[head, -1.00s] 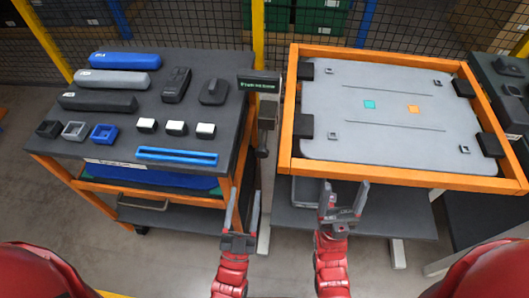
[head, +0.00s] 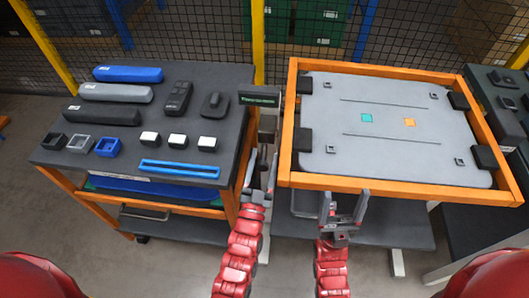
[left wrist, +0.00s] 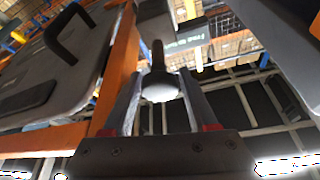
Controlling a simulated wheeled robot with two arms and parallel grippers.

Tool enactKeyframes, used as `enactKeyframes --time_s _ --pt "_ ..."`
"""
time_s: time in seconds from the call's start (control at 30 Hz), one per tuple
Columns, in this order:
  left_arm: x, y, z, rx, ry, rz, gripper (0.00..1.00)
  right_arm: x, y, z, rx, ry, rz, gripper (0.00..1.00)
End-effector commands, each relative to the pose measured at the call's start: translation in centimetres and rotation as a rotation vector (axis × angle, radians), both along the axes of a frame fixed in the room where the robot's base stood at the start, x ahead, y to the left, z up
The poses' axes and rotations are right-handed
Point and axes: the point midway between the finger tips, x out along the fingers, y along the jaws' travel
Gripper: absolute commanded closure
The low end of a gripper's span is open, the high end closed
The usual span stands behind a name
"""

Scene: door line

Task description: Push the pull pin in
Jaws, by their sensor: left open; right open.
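The pull pin shows in the left wrist view as a pale round knob (left wrist: 160,88) on a dark stem that runs up to a grey block. My left gripper (head: 262,168) is open, and in its wrist view the knob appears between its two fingers. I cannot tell whether they touch it. In the head view the pin is mostly hidden by the gripper, below the small sign (head: 259,99) on the post between the two tables. My right gripper (head: 341,208) is open and empty, in front of the orange frame's near edge.
The orange frame (head: 400,184) holding a grey panel (head: 380,120) stands to the right, close to my left gripper. The dark table (head: 210,80) at left carries bars, blocks and a blue tray (head: 179,169). A mesh fence stands behind.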

Motion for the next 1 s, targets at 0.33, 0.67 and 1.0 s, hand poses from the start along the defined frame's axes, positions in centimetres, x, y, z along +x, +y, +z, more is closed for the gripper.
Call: enactKeyframes --time_s 0.33,0.67,1.0 --pt "1.2 -0.27 0.47 -0.001 0.0 0.001 0.42 0.0 0.0 0.29 0.0 0.0 0.0 0.24" --pt "1.16 -0.26 0.48 -0.001 -0.001 0.0 0.83 0.0 0.0 0.29 0.0 0.0 0.0 0.24" --pt "1.15 -0.26 0.48 -0.001 -0.001 0.001 1.0 0.0 0.0 0.3 0.0 0.0 0.0 0.24"
